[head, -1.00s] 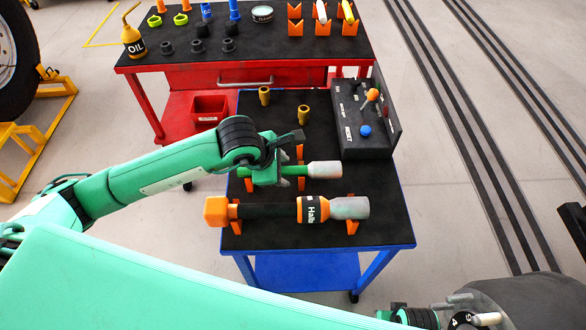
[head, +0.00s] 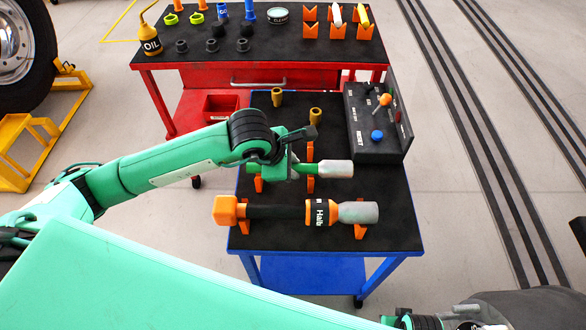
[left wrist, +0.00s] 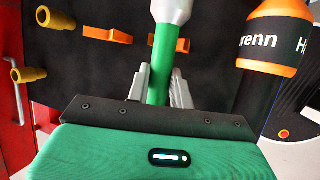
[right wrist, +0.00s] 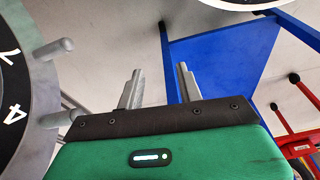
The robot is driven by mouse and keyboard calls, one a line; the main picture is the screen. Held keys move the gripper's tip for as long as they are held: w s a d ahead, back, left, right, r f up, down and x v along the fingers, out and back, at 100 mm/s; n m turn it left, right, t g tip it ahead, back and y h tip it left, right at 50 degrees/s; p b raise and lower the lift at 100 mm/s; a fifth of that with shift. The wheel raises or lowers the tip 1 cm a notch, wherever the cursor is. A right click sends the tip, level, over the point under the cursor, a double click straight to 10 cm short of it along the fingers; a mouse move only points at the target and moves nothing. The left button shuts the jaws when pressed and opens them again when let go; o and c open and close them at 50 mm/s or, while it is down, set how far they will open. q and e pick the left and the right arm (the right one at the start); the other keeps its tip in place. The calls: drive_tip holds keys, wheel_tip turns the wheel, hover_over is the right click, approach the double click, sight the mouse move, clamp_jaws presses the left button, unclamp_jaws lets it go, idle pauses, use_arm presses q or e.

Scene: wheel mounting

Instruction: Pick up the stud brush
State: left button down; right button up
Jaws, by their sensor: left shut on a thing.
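The stud brush, with a green handle and a pale grey head (head: 336,169), lies crosswise over the blue cart's black top. My left gripper (head: 290,168) is shut on its green handle. The left wrist view shows the handle (left wrist: 160,68) between the two grey fingers, with the pale head beyond them. I cannot tell whether the brush still touches its orange holders (head: 310,151). My right gripper (right wrist: 158,88) is open and empty, low beside the wheel, with its fingers apart.
A large orange, black and grey tool (head: 275,211) lies in holders in front of the brush. Two brass sockets (head: 277,97) stand behind. A black control box (head: 375,125) stands at the right. The red cart (head: 160,75) is behind, and a wheel (right wrist: 25,95) is beside my right gripper.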

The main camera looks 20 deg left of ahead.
use_arm(q)
wheel_tip(320, 180, up, 18)
drive_tip(key=shift+r, duration=0.15)
drive_tip(key=c, duration=2)
unclamp_jaws()
clamp_jaws()
